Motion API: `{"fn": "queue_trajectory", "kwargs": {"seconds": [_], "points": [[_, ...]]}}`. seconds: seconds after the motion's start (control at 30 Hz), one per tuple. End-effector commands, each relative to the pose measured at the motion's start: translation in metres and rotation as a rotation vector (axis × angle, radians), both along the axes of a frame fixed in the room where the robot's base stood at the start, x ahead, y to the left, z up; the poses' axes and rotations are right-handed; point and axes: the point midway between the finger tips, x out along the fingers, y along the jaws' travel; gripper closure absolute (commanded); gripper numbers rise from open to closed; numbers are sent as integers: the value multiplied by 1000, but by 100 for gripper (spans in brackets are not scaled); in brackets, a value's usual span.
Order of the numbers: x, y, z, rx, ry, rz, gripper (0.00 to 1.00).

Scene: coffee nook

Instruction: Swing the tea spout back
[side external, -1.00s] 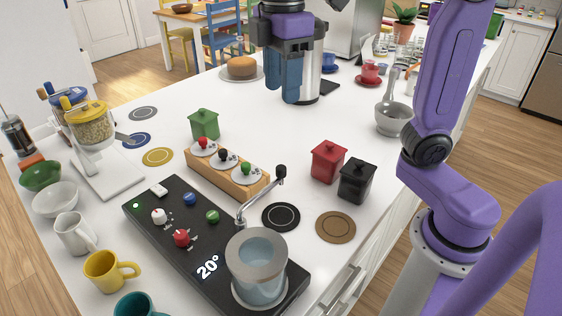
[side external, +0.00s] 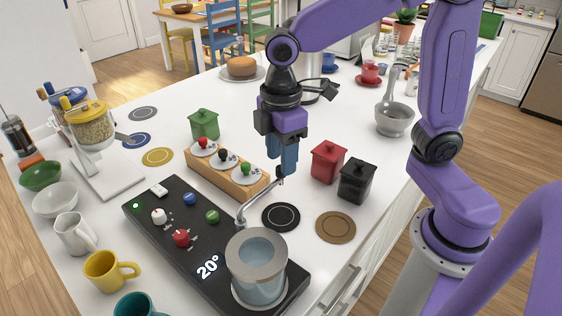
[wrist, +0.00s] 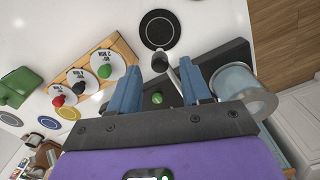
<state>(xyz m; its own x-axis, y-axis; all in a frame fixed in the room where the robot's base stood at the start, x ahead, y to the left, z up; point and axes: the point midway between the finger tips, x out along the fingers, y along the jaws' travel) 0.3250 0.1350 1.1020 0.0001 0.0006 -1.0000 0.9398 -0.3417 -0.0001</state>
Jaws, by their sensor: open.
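The tea spout (side external: 258,197) is a thin metal arm beside the glass pot, rising from the black control panel. Its black knob end (side external: 281,175) points to the upper right, away from the pot. My gripper (side external: 283,168) points down with its blue fingers right at the knob, partly hiding it. In the wrist view the open fingers (wrist: 158,72) stand apart, with the spout's dark knob (wrist: 161,62) showing in the gap near the tips. Contact cannot be told. The glass pot (side external: 257,262) stands on the front end of the black panel (side external: 160,215).
A wooden rack (side external: 200,173) with several knobbed lids is left of my gripper. Red (side external: 327,162) and black (side external: 357,181) canisters stand close on its right. A black coaster (side external: 281,217) and a brown coaster (side external: 336,227) lie flat in front.

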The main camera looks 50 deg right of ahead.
Motion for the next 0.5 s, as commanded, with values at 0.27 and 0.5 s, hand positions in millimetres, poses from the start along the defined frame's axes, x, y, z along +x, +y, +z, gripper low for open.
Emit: {"fn": "queue_trajectory", "kwargs": {"seconds": [0.27,0.5], "points": [[0,0,-23,-1,1,0,52],[0,0,-24,1,0,1,52]]}}
